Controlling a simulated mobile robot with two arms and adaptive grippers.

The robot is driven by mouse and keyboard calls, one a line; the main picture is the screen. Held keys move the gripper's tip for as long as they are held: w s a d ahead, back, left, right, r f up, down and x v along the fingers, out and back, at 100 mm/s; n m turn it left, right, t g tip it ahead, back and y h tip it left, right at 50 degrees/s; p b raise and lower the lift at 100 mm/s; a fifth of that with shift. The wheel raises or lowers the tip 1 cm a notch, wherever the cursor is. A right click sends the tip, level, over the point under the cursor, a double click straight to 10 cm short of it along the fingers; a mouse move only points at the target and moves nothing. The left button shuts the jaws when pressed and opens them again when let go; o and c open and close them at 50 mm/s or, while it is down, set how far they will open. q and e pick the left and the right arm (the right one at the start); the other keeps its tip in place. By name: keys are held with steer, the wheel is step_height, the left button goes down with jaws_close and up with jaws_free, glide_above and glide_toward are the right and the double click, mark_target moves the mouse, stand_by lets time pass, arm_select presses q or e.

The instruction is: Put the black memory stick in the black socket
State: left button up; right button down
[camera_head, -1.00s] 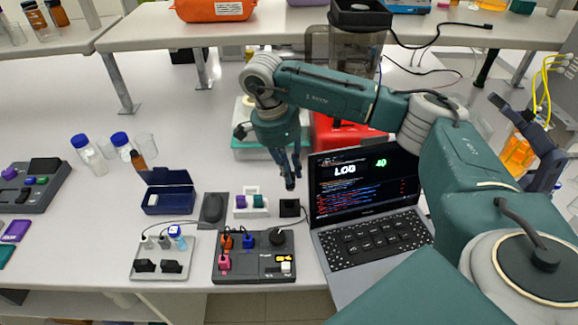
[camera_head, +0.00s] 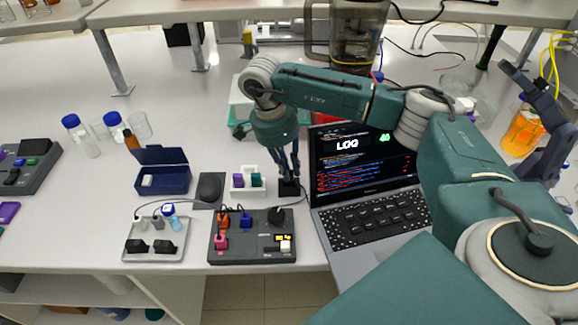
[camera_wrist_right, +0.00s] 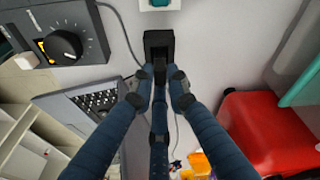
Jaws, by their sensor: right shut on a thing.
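The black socket (camera_head: 289,189) is a small dark block on the bench, left of the laptop; in the right wrist view it shows at the top middle (camera_wrist_right: 158,41). My right gripper (camera_head: 290,174) points down directly over it. In the right wrist view its blue fingers (camera_wrist_right: 160,82) are shut on the black memory stick (camera_wrist_right: 160,70), a small dark piece between the tips. The stick's far end overlaps the socket in that view; I cannot tell whether it is inside. In the head view the fingers and dark socket hide the stick. My left gripper is not in view.
The open laptop (camera_head: 372,222) stands close on the right. A white holder with purple and teal sticks (camera_head: 247,181) is just left of the socket. A black control box (camera_head: 252,247), a grey switch panel (camera_head: 155,245) and a blue open case (camera_head: 163,178) lie nearby.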

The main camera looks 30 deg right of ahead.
steer(key=shift+f, duration=0.5)
steer(key=shift+f+b, duration=0.1)
steer(key=shift+b, duration=0.2)
steer(key=c, duration=1.6)
jaws_free()
steer(key=v, duration=1.2)
steer(key=shift+d, duration=0.1)
